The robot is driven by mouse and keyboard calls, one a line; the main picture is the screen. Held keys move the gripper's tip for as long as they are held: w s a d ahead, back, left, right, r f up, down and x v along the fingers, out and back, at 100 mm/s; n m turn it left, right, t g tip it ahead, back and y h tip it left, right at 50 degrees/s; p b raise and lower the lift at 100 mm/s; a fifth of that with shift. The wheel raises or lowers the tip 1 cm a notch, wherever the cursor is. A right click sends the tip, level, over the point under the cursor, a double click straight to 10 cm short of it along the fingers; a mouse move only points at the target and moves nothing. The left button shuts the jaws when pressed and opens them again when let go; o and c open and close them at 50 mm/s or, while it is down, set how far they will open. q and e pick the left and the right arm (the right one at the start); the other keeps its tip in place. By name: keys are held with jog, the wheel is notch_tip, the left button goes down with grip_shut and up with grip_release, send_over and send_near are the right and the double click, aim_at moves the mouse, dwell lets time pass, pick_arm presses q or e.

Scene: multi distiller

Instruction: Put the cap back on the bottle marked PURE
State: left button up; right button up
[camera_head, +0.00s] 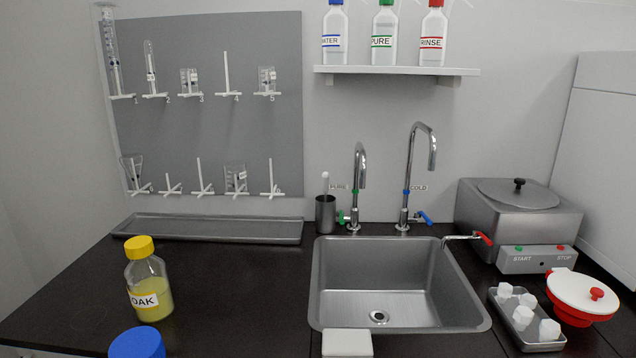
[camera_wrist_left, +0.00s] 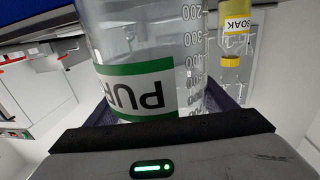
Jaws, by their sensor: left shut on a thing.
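The large clear bottle marked PURE (camera_wrist_left: 140,50) fills the left wrist view, upside down in the picture, with a green-bordered white label and volume marks. My left gripper (camera_wrist_left: 166,112) is shut around it, a dark finger on each side. The bottle's top is hidden behind the gripper body. In the head view a blue cap (camera_head: 137,343) shows at the bottom edge; what is under it is cut off, so I cannot tell what it sits on. My right gripper is in neither view.
A yellow-capped SOAK bottle (camera_head: 147,285) stands on the left bench. The sink (camera_head: 400,290) is in the middle, with two taps behind. A smaller green-capped PURE bottle (camera_head: 383,35) is on the shelf. A tray (camera_head: 499,316) of white pieces is at right.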

pick_arm(q)
jog(key=s+f+y, duration=0.1)
jog(key=s+a+f+n+y, duration=0.1)
jog(key=s, duration=0.1)
jog(key=s+f+y, duration=0.1)
jog(key=s, duration=0.1)
jog(key=shift+s+a+n, duration=0.15)
jog(key=shift+a+n, duration=0.2)
jog(key=shift+n, duration=0.05)
jog(key=shift+d, duration=0.1)
jog(key=w+d+m+g+h, duration=0.2)
jog(key=d+m+h, duration=0.2)
jog(key=d, duration=0.3)
jog(key=w+d+r+m+g+h, duration=0.1)
jog(key=w+d+m+h, duration=0.1)
jog(key=d+m+h, duration=0.2)
jog(key=shift+d+g+h, duration=0.4)
jog(key=shift+d+h, duration=1.3)
jog(key=shift+d, duration=0.35)
